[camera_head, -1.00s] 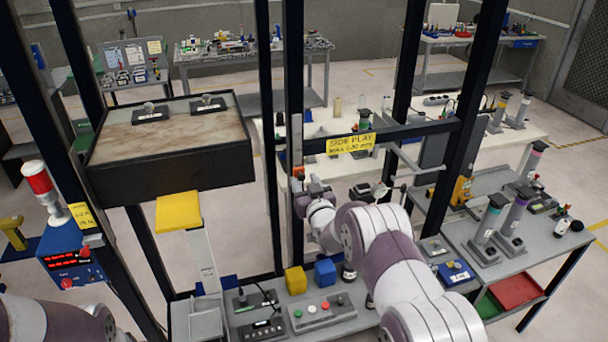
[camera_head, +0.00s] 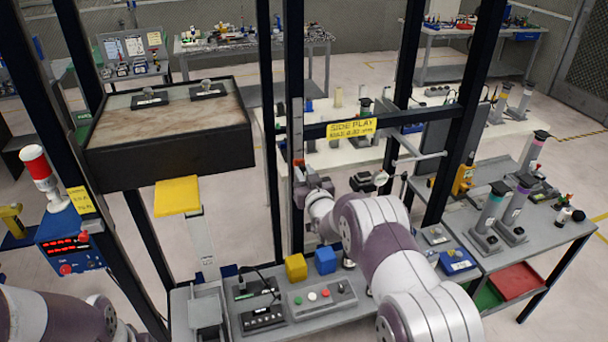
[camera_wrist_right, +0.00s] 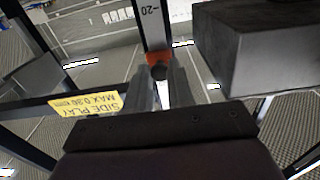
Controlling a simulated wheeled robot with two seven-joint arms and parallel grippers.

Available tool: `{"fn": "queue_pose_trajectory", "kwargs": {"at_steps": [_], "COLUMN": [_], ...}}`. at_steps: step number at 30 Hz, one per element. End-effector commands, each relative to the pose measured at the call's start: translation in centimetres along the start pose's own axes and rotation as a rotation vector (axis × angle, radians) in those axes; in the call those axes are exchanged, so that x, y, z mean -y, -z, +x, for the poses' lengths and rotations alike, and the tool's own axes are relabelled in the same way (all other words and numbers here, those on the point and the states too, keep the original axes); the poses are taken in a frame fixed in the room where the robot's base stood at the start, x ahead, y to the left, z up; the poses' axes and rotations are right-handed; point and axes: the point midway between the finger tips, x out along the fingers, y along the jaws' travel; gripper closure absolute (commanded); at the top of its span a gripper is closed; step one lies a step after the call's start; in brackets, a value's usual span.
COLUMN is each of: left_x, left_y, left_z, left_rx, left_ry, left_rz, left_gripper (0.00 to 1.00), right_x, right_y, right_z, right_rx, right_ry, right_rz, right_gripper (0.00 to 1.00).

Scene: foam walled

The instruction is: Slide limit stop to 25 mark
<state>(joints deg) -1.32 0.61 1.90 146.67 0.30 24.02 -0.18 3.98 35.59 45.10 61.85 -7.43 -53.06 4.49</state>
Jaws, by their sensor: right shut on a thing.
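The limit stop is a small orange block (camera_wrist_right: 158,58) with a dark knob, on a pale vertical scale strip (camera_wrist_right: 151,27). The wrist view shows a mark of 20 on the strip, above the stop in that picture. The stop also shows as a small orange spot (camera_head: 299,162) on the frame post in the head view. My right gripper (camera_wrist_right: 160,88) is shut on the stop's dark knob, with one finger on each side. It also shows at the post in the head view (camera_head: 302,188). A 25 mark cannot be made out. My left gripper is out of view.
A yellow "SIDE PLAY" sign (camera_head: 351,128) hangs on the crossbar right of the post. A dark box-like platform (camera_head: 170,140) stands to the left. Yellow (camera_head: 296,267) and blue (camera_head: 325,260) blocks and a button box (camera_head: 322,297) lie on the bench below.

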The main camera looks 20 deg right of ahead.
Motion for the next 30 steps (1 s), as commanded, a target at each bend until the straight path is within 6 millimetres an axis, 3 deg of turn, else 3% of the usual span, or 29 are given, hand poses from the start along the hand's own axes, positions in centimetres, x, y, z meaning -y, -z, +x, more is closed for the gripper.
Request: {"fn": "queue_pose_trajectory", "kwargs": {"at_steps": [1,3,12,13,15,25,30], "left_x": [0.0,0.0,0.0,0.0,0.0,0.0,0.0], "left_y": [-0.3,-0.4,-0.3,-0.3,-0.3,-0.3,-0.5], "left_z": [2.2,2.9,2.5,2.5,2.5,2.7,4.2], "left_rx": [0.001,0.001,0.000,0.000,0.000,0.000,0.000], "left_ry": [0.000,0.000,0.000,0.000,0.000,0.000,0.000], "left_rz": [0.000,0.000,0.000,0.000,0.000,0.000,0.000], "left_gripper": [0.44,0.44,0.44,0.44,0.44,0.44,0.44], "right_x": [0.0,0.0,0.0,0.0,0.0,0.0,0.0], "right_y": [-2.5,-3.2,-2.8,-2.8,-2.7,-2.7,-2.9], "right_z": [-0.1,-0.1,-0.1,-0.1,-0.1,-0.4,-3.4], "right_rx": [0.007,0.008,0.010,0.009,0.009,0.006,0.004], "right_ry": [0.000,0.000,0.000,0.000,0.000,0.000,0.000], "right_rz": [0.001,0.001,0.001,0.001,0.001,0.000,0.001], "right_gripper": [1.00,1.00,1.00,0.68,0.53,0.53,0.53]}}
